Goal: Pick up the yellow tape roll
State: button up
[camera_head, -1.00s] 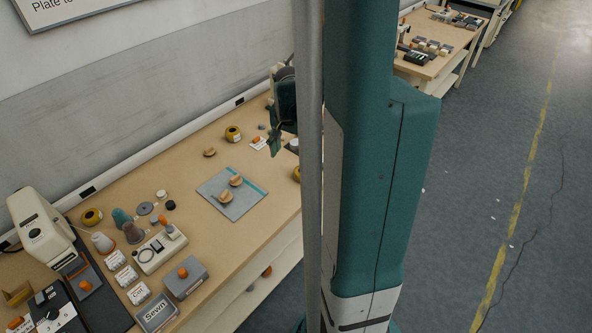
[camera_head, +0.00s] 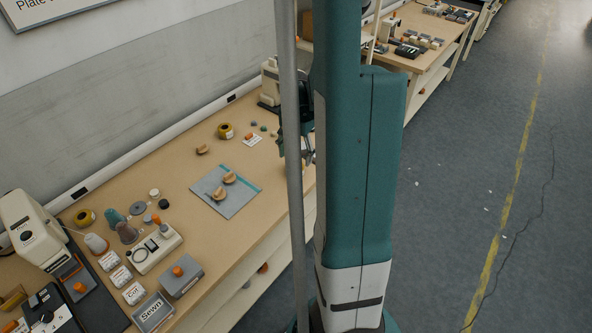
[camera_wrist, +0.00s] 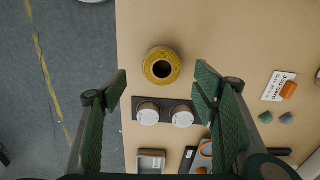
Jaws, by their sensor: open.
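A yellow tape roll (camera_wrist: 161,66) with a dark core stands on the table near its edge in the wrist view. My gripper (camera_wrist: 160,88) is open and empty. Its two dark green fingers are spread wide, with the roll showing between and slightly beyond the tips in the picture. I see no contact with it. In the head view my gripper (camera_head: 307,150) is partly hidden by the pole and my teal column. That view shows two other yellow rolls, one near the wall (camera_head: 225,131) and one at the left (camera_head: 86,218). The roll at the table edge is hidden there.
Two white-topped round things (camera_wrist: 165,116) in a dark holder stand close to the roll. A white card (camera_wrist: 279,87) with an orange piece lies to the right. A grey mat (camera_head: 226,193) carries tan pieces. Bare table surrounds the roll's far side.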

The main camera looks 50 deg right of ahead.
aim_at(296, 166)
jog(key=shift+f, duration=1.1)
jog(key=shift+f, duration=0.1)
jog(key=shift+w+f+b, duration=0.15)
jog(key=shift+f+b, duration=0.45)
jog(key=shift+f, duration=1.9)
jog(key=shift+c, duration=0.4)
jog(key=c, duration=0.9)
